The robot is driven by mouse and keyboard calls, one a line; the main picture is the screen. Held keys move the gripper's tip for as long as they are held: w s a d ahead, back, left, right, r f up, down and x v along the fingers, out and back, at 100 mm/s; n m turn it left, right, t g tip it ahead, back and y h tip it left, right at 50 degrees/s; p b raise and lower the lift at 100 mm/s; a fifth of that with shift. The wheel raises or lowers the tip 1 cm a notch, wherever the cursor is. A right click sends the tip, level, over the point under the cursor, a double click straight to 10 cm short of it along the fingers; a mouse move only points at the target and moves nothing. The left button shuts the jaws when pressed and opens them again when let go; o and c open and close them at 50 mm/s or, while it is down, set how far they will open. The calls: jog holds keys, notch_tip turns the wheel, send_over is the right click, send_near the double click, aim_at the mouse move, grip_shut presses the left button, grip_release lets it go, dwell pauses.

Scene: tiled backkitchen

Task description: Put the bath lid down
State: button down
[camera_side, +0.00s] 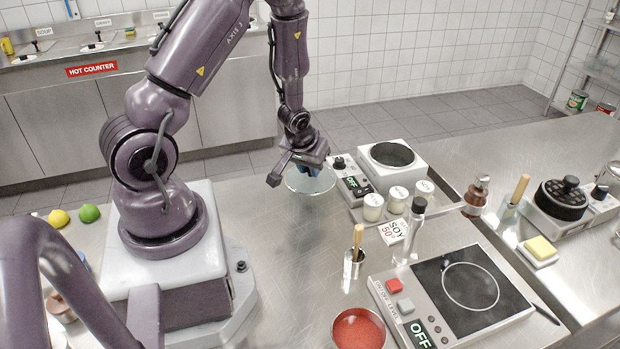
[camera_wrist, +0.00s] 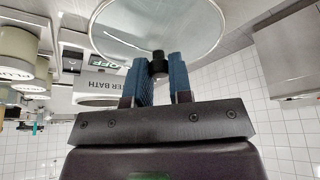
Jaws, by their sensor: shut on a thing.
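The bath lid (camera_side: 318,184) is a clear round disc with a thin rim, out over the steel counter to the left of the water bath. It also shows in the wrist view (camera_wrist: 190,35), with its black knob (camera_wrist: 158,65) between blue finger pads. My gripper (camera_side: 309,169) is shut on that knob and points down. Whether the lid touches the counter or hangs just above it, I cannot tell. The water bath (camera_side: 366,172) is a pale box with its round dark opening uncovered. Its label shows partly in the wrist view (camera_wrist: 100,86).
Several white-lidded jars (camera_side: 397,200) stand in front of the bath. A red-filled bowl (camera_side: 358,330) sits at the front.

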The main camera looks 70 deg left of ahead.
aim_at(309, 176)
jog(key=shift+f, duration=1.65)
jog(key=c, duration=1)
grip_release()
jog(key=shift+f, duration=0.15)
jog(key=shift+c, duration=0.2)
jog(key=s+d+r+m+t+h, duration=0.1)
jog(key=d+r, duration=0.3)
jog(key=r, duration=0.4)
jog(key=d+r+m, duration=0.2)
jog(key=d+r, duration=0.2)
jog(key=r, duration=0.4)
jog(key=s+d+r+m+t+h, duration=0.1)
jog(key=d+r, duration=0.4)
jog(key=r, duration=0.3)
jog(key=s+d+r+m+h, duration=0.1)
jog(key=s+d+r+m, duration=0.4)
jog(key=s+d+r, duration=0.2)
notch_tip(309, 176, up, 2)
jog(key=shift+s+d+r, duration=0.15)
jog(key=shift+s+d, duration=0.25)
jog(key=shift+d, duration=0.1)
